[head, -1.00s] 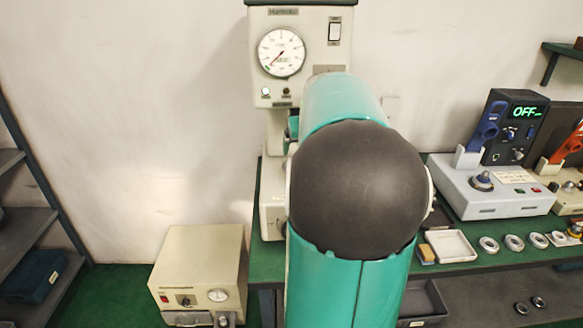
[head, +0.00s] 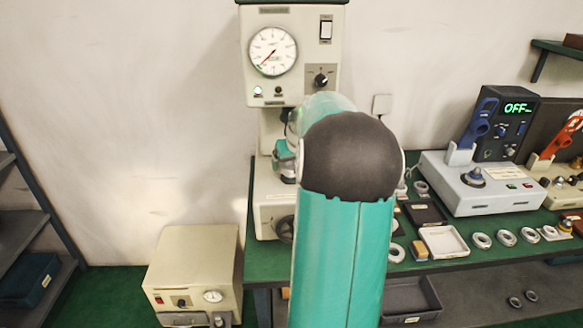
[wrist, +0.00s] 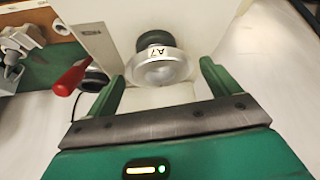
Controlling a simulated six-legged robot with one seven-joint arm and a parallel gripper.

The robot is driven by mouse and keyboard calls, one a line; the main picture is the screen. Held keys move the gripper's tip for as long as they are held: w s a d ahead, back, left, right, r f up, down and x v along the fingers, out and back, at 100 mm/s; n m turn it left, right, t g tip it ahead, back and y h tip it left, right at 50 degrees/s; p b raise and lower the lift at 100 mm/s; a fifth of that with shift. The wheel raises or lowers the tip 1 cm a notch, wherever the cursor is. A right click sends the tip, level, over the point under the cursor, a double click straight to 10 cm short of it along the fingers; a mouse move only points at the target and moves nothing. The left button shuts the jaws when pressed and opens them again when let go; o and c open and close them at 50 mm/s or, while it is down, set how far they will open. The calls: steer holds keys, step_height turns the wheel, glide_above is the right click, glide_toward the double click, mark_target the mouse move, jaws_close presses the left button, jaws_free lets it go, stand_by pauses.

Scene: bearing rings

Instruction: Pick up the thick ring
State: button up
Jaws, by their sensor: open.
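In the wrist view my gripper (wrist: 160,88) is open, its two green fingers apart. A round silver metal piece (wrist: 160,68) with a dark cap and an "A7" label shows just beyond and between the fingertips. I cannot tell whether it is a ring or a machine part, nor whether the fingers touch it. In the head view several metal rings lie on the green bench, among them one ring (head: 481,240) right of the white tray and another (head: 397,252) left of it. Which is the thick one is unclear. My arm hides most of the gripper there.
A tall gauge machine (head: 290,75) stands at the bench's left end, close to my gripper. A white tray (head: 443,242) and a grey console (head: 483,183) stand to the right. In the wrist view a red handle (wrist: 70,78) is left of the fingers.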

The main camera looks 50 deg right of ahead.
steer(key=c, duration=1.4)
steer(key=shift+r, duration=0.1)
steer(key=shift+r, duration=0.1)
steer(key=shift+r, duration=0.65)
steer(key=a+r, duration=0.3)
steer(key=a, duration=0.1)
steer(key=s+a+r, duration=0.1)
steer(key=a+r, duration=0.3)
steer(key=a, duration=0.1)
steer(key=s+a+r, duration=0.1)
steer(key=a+r, duration=0.3)
steer(key=shift+s+a+r, duration=0.2)
steer(key=shift+s+a, duration=0.05)
steer(key=shift+a, duration=0.15)
